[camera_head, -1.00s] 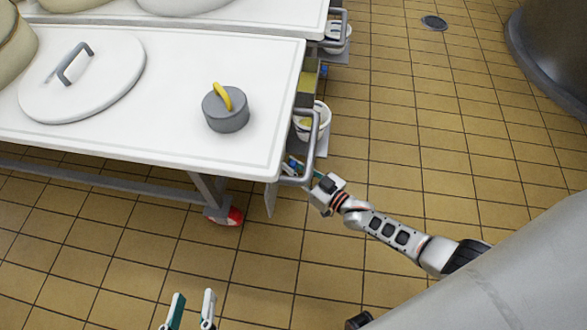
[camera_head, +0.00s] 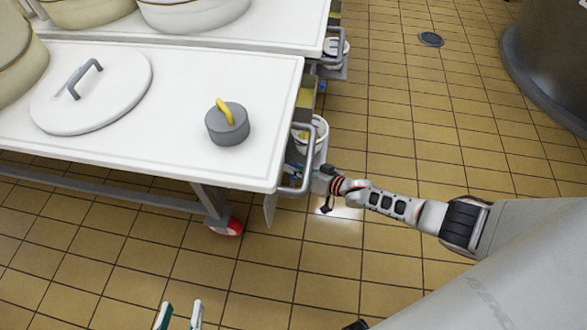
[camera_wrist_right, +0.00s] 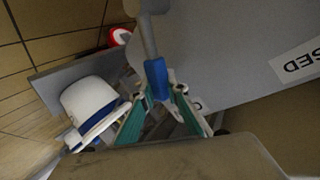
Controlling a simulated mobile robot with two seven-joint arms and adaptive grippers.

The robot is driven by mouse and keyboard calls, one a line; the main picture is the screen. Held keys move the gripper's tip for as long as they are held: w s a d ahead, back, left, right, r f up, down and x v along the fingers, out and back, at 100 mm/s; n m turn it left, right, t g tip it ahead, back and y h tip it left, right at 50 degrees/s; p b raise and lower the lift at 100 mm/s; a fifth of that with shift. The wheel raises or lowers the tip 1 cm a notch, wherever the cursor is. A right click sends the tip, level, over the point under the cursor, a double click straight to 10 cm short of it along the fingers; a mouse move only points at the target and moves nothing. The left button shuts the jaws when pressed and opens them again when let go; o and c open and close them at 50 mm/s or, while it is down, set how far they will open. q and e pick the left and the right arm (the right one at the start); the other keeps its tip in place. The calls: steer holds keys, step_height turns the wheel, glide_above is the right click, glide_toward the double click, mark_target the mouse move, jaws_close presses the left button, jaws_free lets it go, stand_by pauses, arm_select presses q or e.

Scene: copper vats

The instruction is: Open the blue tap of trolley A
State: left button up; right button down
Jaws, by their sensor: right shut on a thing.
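The near white trolley (camera_head: 150,155) fills the left of the head view; its letter is not readable. My right gripper (camera_head: 296,176) is at its right end, under the grey handle rail, with the fingertips partly hidden there. In the right wrist view the blue tap handle (camera_wrist_right: 157,78) stands between the green-padded fingers of my right gripper (camera_wrist_right: 160,98), which is shut on it. The tap's lower part is hidden among the fingers. My left gripper (camera_head: 179,318) shows only its two fingertips at the bottom edge, apart and empty.
A white bucket (camera_head: 318,137) hangs at the trolley end. A lid (camera_head: 95,105) and a grey weight with yellow handle (camera_head: 229,127) lie on top. A sign ending in "SED" (camera_wrist_right: 302,63) is on the grey panel.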

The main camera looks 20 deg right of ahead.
steer(key=shift+d+f, duration=0.1)
steer(key=shift+d, duration=0.05)
steer(key=c, duration=2)
jaws_free()
steer(key=shift+s, duration=0.1)
steer(key=v, duration=1.2)
